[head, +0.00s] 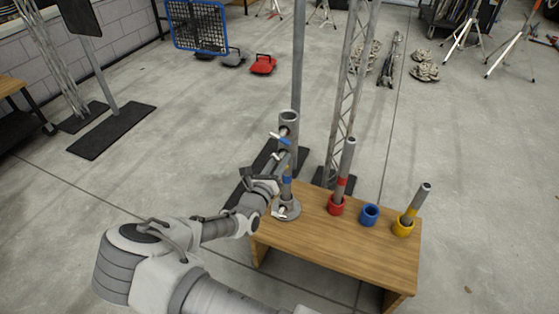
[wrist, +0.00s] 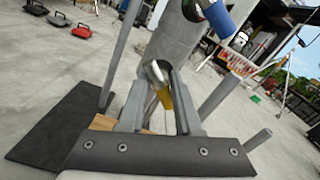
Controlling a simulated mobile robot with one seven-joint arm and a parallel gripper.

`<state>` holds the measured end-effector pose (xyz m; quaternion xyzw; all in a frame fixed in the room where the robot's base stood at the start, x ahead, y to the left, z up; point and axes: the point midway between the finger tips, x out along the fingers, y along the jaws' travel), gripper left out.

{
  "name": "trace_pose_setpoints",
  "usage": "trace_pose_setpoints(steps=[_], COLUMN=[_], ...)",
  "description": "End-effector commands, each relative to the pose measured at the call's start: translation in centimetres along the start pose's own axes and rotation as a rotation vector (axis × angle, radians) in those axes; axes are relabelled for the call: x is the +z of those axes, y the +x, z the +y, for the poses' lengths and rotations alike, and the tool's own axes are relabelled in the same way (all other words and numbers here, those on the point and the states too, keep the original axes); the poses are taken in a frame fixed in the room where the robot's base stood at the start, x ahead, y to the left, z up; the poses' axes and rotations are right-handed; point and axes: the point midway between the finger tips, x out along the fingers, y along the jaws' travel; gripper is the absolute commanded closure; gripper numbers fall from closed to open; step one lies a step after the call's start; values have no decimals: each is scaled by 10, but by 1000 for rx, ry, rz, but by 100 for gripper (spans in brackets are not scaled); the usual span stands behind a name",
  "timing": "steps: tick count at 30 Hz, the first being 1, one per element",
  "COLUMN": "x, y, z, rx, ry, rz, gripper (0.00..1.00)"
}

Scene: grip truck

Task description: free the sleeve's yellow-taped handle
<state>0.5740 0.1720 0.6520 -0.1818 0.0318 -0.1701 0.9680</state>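A grey sleeve (head: 288,118) stands upright above the left end of the wooden table, over a round grey base (head: 287,209). In the wrist view the sleeve (wrist: 174,42) fills the upper middle. A yellow-taped handle (wrist: 165,97) with a pale metal part shows between my fingers; it cannot be made out in the head view. A blue-taped handle (wrist: 218,18) sticks out at the sleeve's upper right. My gripper (wrist: 158,88) is open, with one finger on each side of the yellow-taped handle. I cannot tell whether either finger touches it. In the head view my gripper (head: 278,176) is beside the sleeve's lower part.
On the table (head: 330,243) stand a red cup (head: 336,205) with a red-taped pole, an empty blue cup (head: 369,215) and a yellow cup (head: 403,226) with a tilted yellow-taped pole. A lattice truss (head: 350,90) stands close behind. The table's front is clear.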

Motion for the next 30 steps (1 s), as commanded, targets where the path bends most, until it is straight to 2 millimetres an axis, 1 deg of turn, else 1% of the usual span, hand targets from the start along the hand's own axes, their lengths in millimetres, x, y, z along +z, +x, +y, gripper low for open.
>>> trace_pose_setpoints(steps=[1,3,4,30], x=[0,0,0,0], y=[0,0,0,0], z=[0,0,0,0], rx=[0,0,0,0], ry=[0,0,0,0], rz=[0,0,0,0], gripper=[85,97,100,100])
